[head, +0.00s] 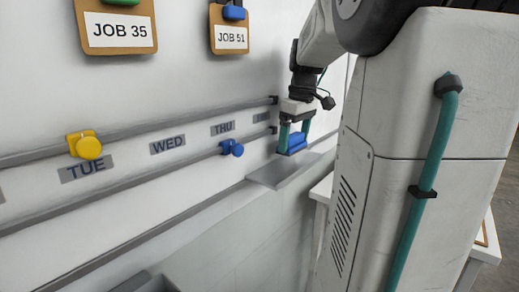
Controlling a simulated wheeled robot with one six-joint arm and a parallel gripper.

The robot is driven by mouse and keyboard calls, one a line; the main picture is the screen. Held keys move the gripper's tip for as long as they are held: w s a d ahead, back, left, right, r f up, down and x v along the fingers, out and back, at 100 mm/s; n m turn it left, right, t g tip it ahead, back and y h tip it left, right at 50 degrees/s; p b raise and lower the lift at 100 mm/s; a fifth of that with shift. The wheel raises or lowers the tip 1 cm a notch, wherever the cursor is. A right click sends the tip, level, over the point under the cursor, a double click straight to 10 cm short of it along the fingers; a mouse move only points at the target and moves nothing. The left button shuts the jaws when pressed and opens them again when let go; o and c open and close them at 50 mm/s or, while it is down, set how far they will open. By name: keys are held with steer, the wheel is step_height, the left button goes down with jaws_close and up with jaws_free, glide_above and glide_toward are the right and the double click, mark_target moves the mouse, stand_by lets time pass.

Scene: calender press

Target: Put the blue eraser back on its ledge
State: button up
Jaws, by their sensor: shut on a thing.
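My gripper (294,133) has teal fingers and points down. It is shut on the blue eraser (292,144) and holds it close to the wall, at the right end of the rails. The ledge (275,178) is a light grey shelf that sticks out from the wall below the eraser. The eraser appears above the ledge, and I cannot tell whether the two touch. No other eraser shows on the visible part of the ledge.
Two grey rails run along the wall with day labels between them. A yellow knob (88,146) sits at TUE and a blue knob (232,147) below THU. Boards marked JOB 35 (118,32) and JOB 51 (230,36) hang above. A white table edge (320,190) is right of the ledge.

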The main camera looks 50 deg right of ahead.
mark_target(294, 149)
steer(key=shift+f, duration=1.8)
steer(key=shift+f, duration=0.1)
steer(key=o, duration=0.7)
steer(key=shift+w, duration=0.1)
step_height(294, 149, up, 12)
steer(key=s, duration=0.1)
steer(key=shift+s, duration=0.25)
steer(key=shift+d, duration=0.1)
